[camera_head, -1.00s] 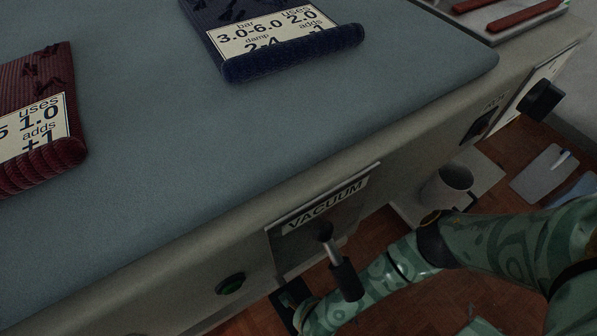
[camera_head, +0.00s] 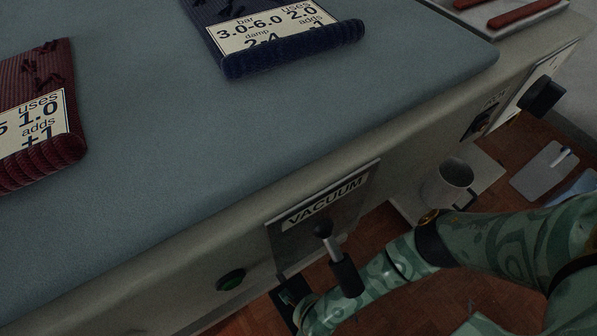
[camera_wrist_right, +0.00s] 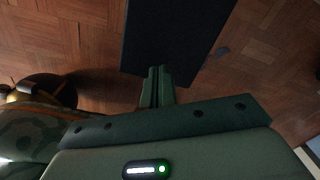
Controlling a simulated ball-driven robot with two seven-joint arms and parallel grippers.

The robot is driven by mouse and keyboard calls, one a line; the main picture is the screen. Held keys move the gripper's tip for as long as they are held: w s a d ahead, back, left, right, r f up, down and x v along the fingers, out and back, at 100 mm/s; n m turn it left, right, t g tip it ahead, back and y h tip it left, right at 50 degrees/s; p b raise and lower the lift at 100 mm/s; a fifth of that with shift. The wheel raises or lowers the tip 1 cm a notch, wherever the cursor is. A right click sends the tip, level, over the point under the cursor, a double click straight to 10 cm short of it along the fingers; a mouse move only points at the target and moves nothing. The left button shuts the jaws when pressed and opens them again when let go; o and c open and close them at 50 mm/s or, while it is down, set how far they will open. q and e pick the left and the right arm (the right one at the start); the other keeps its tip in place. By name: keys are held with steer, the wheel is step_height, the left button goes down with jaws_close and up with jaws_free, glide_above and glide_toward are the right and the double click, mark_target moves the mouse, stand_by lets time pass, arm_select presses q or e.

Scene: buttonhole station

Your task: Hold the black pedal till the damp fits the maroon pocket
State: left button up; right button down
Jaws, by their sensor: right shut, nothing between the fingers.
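The maroon pocket (camera_head: 38,110), a ribbed knit piece, lies on the grey-blue padded top at the left in the head view. Its label is cut off by the frame but reads "uses 1.0" and "adds +1". The black pedal (camera_wrist_right: 175,38) is a dark slab over the wood floor in the right wrist view. My right gripper (camera_wrist_right: 158,72) is shut and empty, with its fingertips at the pedal's near edge; I cannot tell whether they press it. In the head view my right forearm reaches down below the table front. My left gripper is not in view.
A navy pocket (camera_head: 278,38) lies on the padded top (camera_head: 200,150). A mug (camera_head: 449,184) stands on a low shelf. Red-handled tools (camera_head: 522,14) lie at top right.

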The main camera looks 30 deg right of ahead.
steer(key=shift+f, duration=2)
steer(key=shift+r, duration=0.1)
stand_by(1.5)
